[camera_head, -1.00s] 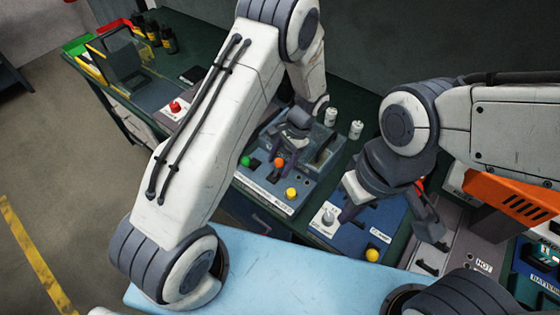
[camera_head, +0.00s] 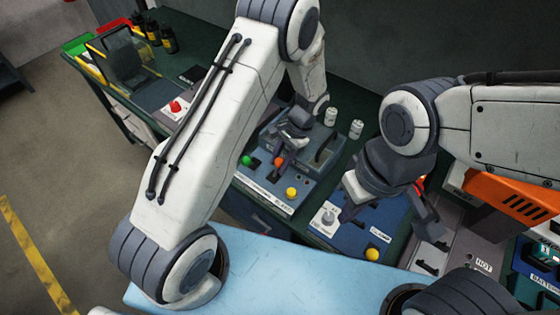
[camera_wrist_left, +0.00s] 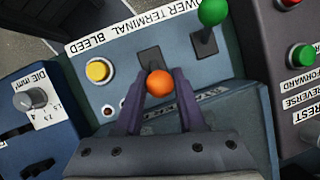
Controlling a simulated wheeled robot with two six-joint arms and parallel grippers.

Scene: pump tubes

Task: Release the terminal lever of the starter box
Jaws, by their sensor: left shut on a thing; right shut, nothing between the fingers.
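The starter box (camera_head: 305,180) is a blue-grey box on the green bench, in the middle of the head view. Its terminal lever has an orange knob (camera_wrist_left: 160,83), by the word TERMINAL in the left wrist view; the knob also shows in the head view (camera_head: 278,162). My left gripper (camera_wrist_left: 158,100) is shut on this lever, one finger on each side just by the knob. The lever's shaft is hidden behind the knob. A green-knobbed lever (camera_wrist_left: 212,14) and a yellow button (camera_wrist_left: 98,70) flank it. My right gripper (camera_head: 430,225) is shut and empty, over the panels to the right.
A blue box with a silver dial (camera_head: 328,217) stands right of the starter box. An orange housing (camera_head: 510,200) is at the far right. Two white cylinders (camera_head: 331,116) stand behind the starter box. A red button box (camera_head: 176,107) is to the left.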

